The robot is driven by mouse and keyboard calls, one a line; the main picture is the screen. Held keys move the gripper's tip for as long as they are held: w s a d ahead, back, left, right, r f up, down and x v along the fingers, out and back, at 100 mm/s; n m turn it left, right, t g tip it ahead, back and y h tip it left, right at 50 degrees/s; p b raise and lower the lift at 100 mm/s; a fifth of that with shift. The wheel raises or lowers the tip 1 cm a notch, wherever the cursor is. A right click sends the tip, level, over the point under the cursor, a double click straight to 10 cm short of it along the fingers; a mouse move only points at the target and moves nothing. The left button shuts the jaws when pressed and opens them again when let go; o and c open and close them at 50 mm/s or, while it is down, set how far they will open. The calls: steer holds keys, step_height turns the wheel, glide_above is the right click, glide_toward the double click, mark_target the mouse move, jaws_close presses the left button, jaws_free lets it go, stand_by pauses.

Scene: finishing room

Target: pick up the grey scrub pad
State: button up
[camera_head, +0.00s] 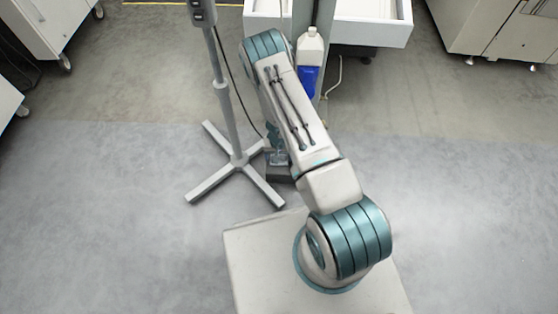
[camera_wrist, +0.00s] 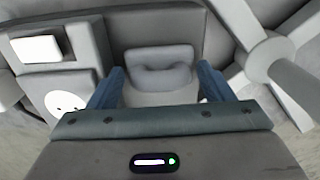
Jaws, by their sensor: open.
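In the wrist view a grey, rounded piece with a dip in its upper face, which looks like the grey scrub pad (camera_wrist: 160,76), lies in a compartment of a grey caddy (camera_wrist: 75,22). My gripper (camera_wrist: 160,88) is open, its blue fingers on the left and right of this piece. I cannot tell whether they touch it. In the head view the dark caddy (camera_head: 279,173) shows low beside the stand's foot, under the end of my arm, and the pad is hidden.
Other caddy compartments hold a white block (camera_wrist: 36,46) and a white round piece with dark holes (camera_wrist: 64,103). A grey stand (camera_head: 238,160) with a crossed foot is close on the left. A white bottle (camera_head: 311,48) with a blue label stands behind my arm. Floor at right is clear.

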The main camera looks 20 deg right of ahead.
steer(key=c, duration=0.6)
steer(key=shift+c, duration=0.3)
steer(key=shift+r, duration=0.15)
steer(key=shift+r+p, duration=0.3)
step_height(320, 180, up, 4)
steer(key=shift+p, duration=1.1)
steer(key=s+d+r+p, duration=0.2)
steer(key=s+r, duration=0.4)
steer(key=s, duration=0.5)
steer(key=shift+s, duration=0.25)
steer(key=shift+d+r, duration=0.1)
